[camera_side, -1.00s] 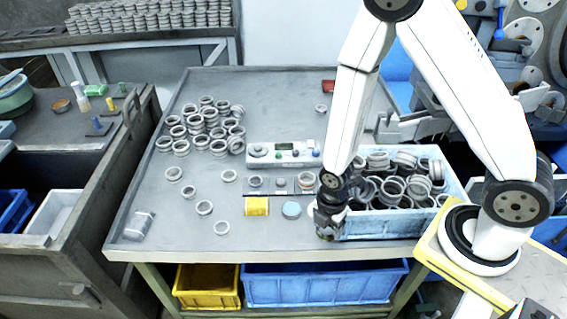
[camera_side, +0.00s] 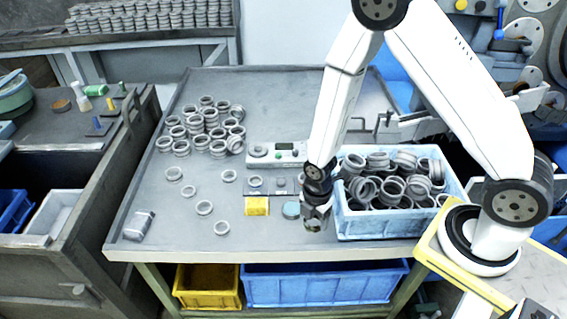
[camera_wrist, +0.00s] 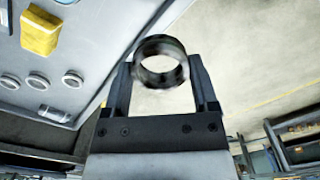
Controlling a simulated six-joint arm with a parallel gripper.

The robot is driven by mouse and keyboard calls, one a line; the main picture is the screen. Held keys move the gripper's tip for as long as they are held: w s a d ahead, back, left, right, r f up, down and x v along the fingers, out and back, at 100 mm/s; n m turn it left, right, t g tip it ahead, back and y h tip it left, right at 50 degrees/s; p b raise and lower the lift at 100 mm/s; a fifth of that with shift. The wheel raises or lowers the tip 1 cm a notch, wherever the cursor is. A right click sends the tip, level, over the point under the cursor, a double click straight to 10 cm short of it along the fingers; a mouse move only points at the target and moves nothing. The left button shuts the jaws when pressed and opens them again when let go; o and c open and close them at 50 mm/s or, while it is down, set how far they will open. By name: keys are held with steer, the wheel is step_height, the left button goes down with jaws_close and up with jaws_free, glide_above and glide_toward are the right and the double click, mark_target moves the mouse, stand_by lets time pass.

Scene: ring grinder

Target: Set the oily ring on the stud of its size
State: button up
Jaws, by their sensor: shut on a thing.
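My gripper (camera_side: 316,219) is shut on a dark, shiny ring (camera_wrist: 161,62), held between the two fingertips in the wrist view. In the side view the gripper is just left of the blue bin's front corner, above the table's front edge area, and the held ring is hard to make out there. A dark strip with studs (camera_side: 270,193) lies behind the yellow block, left of my gripper. My arm hides its right end. Stud sizes cannot be told from these views.
A blue bin (camera_side: 390,226) full of rings stands to the right. A grey instrument (camera_side: 277,156) sits behind the strip. A yellow block (camera_side: 256,206) and a blue-green disc (camera_side: 291,210) lie in front. Several loose rings (camera_side: 204,208) and a ring pile (camera_side: 208,125) are left.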

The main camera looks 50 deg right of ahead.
steer(key=w+d+f, duration=0.1)
steer(key=w, duration=0.3)
steer(key=w+d+f, duration=0.1)
steer(key=w+d, duration=0.1)
steer(key=w, duration=0.2)
steer(key=w+d+f, duration=0.1)
steer(key=w, duration=0.4)
steer(key=shift+d+f, duration=0.15)
steer(key=shift+f, duration=0.05)
glide_above(281, 181)
steer(key=a, duration=0.1)
steer(key=shift+s+f, duration=0.25)
steer(key=shift+f, duration=0.2)
steer(key=shift+s+f, duration=0.2)
steer(key=shift+f, duration=0.25)
steer(key=shift+w+d, duration=0.45)
steer(key=shift+d, duration=0.05)
steer(key=shift+f, duration=0.25)
steer(key=shift+f, duration=2.3)
steer(key=o, duration=1.2)
